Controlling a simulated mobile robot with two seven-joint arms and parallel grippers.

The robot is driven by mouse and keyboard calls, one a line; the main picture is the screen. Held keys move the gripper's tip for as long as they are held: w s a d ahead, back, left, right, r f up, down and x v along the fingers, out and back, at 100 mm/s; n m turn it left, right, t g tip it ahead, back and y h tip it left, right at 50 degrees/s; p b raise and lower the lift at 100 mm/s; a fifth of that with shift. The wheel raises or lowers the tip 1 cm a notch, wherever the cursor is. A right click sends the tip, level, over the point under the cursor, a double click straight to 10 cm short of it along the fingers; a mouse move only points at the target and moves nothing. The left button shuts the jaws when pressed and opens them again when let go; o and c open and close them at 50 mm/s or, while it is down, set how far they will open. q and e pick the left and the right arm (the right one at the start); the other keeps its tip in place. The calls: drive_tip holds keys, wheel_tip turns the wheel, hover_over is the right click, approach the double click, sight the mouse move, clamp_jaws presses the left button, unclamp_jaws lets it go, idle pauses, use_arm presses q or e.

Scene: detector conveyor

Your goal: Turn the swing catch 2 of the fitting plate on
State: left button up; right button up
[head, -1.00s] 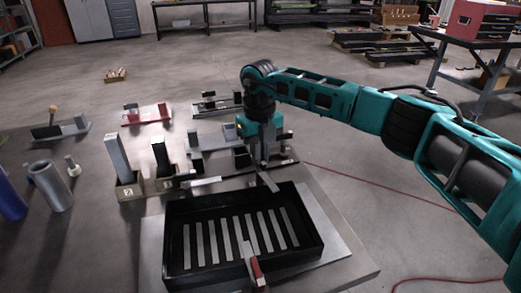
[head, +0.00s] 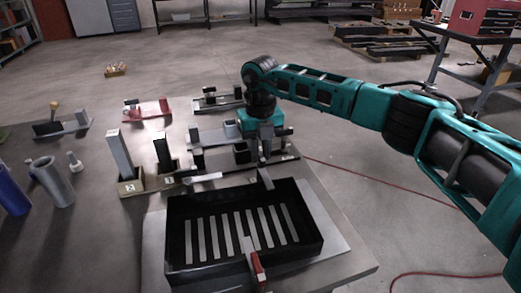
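A dark, narrow plate (head: 227,180), which looks like the fitting plate, lies behind the black tray. A light flat bar (head: 203,178) is at its left and a second grey bar (head: 265,179) is at its right, slanting toward the tray. These look like swing catches; I cannot read a number on either. My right gripper (head: 263,158) points down at the right-hand bar, close above or touching its rear end. Its fingers are small and partly merge with the fittings, so their opening is unclear. My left gripper is out of view.
The black tray (head: 175,235) with several light strips stands in front, with a red-handled clamp (head: 257,264) at its front edge. Two upright blocks (head: 120,155) (head: 162,152) stand left. Grey and blue cylinders are further left. More fixtures (head: 217,102) sit behind.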

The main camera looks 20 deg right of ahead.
sight(261, 155)
drive_tip(key=shift+o, duration=1.4)
wheel_tip(261, 155, up, 13)
drive_tip(key=shift+f, duration=0.1)
